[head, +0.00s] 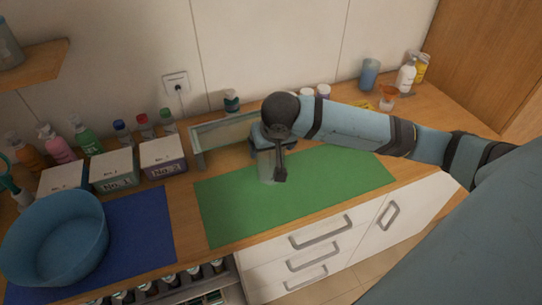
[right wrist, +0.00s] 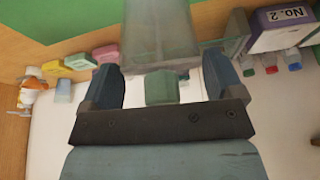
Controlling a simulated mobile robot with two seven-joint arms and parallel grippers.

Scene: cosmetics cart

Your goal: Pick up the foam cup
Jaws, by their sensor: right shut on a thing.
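The foam cup (head: 267,168) looks like a translucent, greyish container below my right gripper, over the green mat. My right gripper (head: 273,150) hides its upper part. In the right wrist view the cup (right wrist: 160,32) is large and see-through between the two dark fingers of my right gripper (right wrist: 163,80). The gripper is shut on it. I cannot tell whether its base touches the mat or hangs just above it. My left gripper is not in view.
The green mat (head: 330,190) is otherwise clear. A glass-sided stand (head: 222,135) is close behind the gripper. White labelled boxes (head: 113,168), a blue basin (head: 50,240) and a blue mat (head: 150,235) lie left. Bottles (head: 405,75) and a blue cup (head: 369,75) stand at back right.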

